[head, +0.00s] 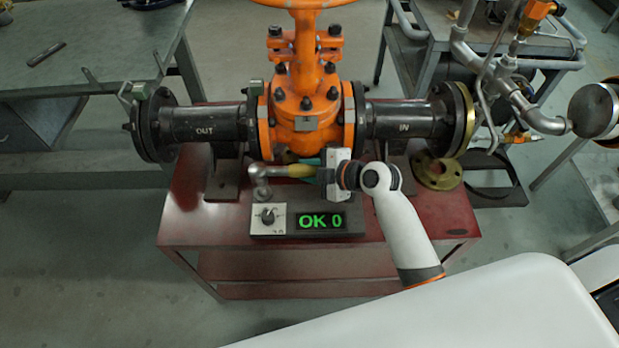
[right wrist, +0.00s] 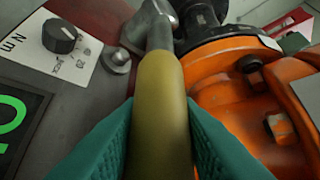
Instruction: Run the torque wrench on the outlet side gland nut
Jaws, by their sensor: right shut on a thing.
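My right gripper (head: 314,172) is shut on the yellow handle of the torque wrench (head: 292,171). In the right wrist view the wrench handle (right wrist: 160,115) lies between my teal fingers (right wrist: 160,140). The wrench head (head: 258,175) is at the left, just above the panel of the tester box. The orange gate valve (head: 305,100) stands behind the gripper, with its OUT pipe (head: 205,128) on the left and IN pipe (head: 395,122) on the right. Bolts and nuts show on the bonnet; I cannot tell which is the outlet side gland nut. My left gripper is out of view.
The tester box has a dial plate (head: 268,219) and a display (head: 320,221) reading OK 0. It sits on the front of the red bench (head: 190,225). A brass flange (head: 438,172) lies on the right. A grey table (head: 90,85) stands at the left.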

